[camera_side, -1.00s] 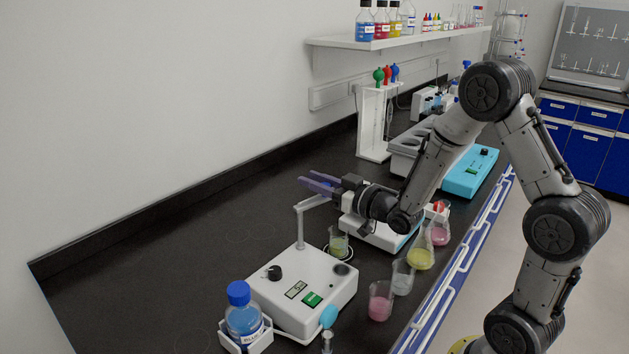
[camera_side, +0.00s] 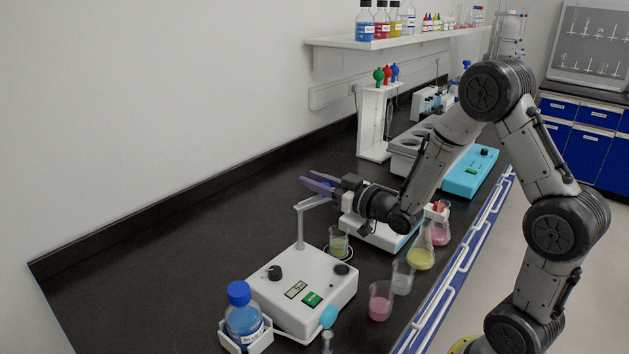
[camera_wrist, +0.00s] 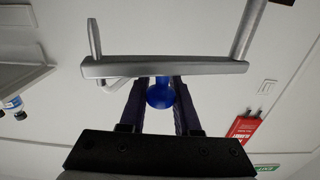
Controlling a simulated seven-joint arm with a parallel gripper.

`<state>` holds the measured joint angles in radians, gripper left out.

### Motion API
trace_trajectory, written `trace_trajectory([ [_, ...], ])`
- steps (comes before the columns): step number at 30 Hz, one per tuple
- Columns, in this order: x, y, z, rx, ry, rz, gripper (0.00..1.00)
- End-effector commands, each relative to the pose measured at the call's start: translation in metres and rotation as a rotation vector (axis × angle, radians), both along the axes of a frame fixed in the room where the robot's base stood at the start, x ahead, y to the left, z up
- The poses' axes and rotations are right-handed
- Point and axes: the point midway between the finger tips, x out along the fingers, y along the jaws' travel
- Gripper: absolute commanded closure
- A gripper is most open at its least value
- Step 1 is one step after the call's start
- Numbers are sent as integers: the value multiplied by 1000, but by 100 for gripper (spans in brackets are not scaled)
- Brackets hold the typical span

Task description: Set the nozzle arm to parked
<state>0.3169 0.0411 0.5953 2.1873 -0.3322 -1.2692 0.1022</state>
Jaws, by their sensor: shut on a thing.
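The white dispenser box (camera_side: 318,283) stands on the black bench, with a thin grey post at its back. The nozzle arm (camera_side: 313,202) runs from the post top out to the right, toward my gripper. In the wrist view the nozzle arm (camera_wrist: 200,69) crosses ahead of my fingers, with its down tube at upper left and the post at right. A blue round knob (camera_wrist: 160,93) sits between my finger tips, by the bar. My gripper (camera_side: 318,184) has purple fingers shut on this knob. The nozzle's outlet is hidden in the side view.
A beaker with yellow-green liquid (camera_side: 338,243) stands behind the box. A blue-capped bottle (camera_side: 242,312) is at its front left. Beakers with pink (camera_side: 380,302) and pale (camera_side: 402,279) liquid and a yellow flask (camera_side: 421,256) stand right. The bench at left is clear.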

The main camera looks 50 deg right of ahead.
Motion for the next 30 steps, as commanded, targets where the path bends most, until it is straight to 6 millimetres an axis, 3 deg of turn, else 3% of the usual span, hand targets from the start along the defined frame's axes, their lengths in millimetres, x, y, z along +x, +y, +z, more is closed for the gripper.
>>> trace_trajectory([
  [16, -2, 2, 0, -1, 0, -30, 100],
  [30, -21, 4, 1, 0, -1, -311, 100],
])
